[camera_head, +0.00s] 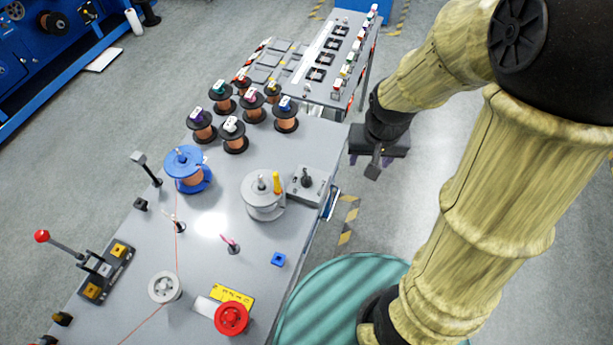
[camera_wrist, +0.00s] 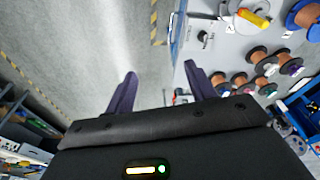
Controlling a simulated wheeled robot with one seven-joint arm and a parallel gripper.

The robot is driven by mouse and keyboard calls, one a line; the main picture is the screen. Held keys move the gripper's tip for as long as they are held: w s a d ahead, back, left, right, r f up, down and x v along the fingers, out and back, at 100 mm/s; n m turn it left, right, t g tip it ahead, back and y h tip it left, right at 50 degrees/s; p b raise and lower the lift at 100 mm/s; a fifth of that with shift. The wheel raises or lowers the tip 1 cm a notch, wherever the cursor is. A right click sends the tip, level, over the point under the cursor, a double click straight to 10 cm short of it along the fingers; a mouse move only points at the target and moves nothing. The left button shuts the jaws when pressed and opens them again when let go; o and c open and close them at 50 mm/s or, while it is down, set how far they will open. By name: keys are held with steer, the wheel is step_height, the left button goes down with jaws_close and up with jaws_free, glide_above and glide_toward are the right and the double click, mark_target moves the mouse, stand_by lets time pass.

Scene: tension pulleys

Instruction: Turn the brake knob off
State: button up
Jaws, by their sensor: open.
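A black knob (camera_head: 307,179), which looks like the brake knob, stands on a grey box at the table's right edge. It also shows in the wrist view (camera_wrist: 205,37), near the top right. A grey pulley wheel (camera_head: 263,200) with a yellow handle (camera_head: 277,183) is just left of the box. My gripper (camera_head: 374,168) hangs past the table's right edge, to the right of the knob and apart from it. In the wrist view my gripper (camera_wrist: 160,72) is open, with its two dark fingers spread and nothing between them.
Several copper wire spools (camera_head: 234,137) stand farther back on the table. A blue spool (camera_head: 186,169) feeds a thin red wire along the table (camera_head: 200,260). A red wheel (camera_head: 231,318) and a red-knobbed lever (camera_head: 42,237) are nearer.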

steer(key=w+a+f+m+g, duration=0.1)
steer(key=w+a+f+m, duration=0.1)
steer(key=w+a+f, duration=0.5)
steer(key=m+g, duration=0.1)
steer(key=m, duration=0.2)
glide_above(307, 177)
step_height(307, 177, down, 6)
steer(key=shift+a+r, duration=0.1)
step_height(307, 177, down, 18)
steer(key=p, duration=0.4)
steer(key=shift+r, duration=0.2)
steer(key=shift+c, duration=0.4)
steer(key=c, duration=0.9)
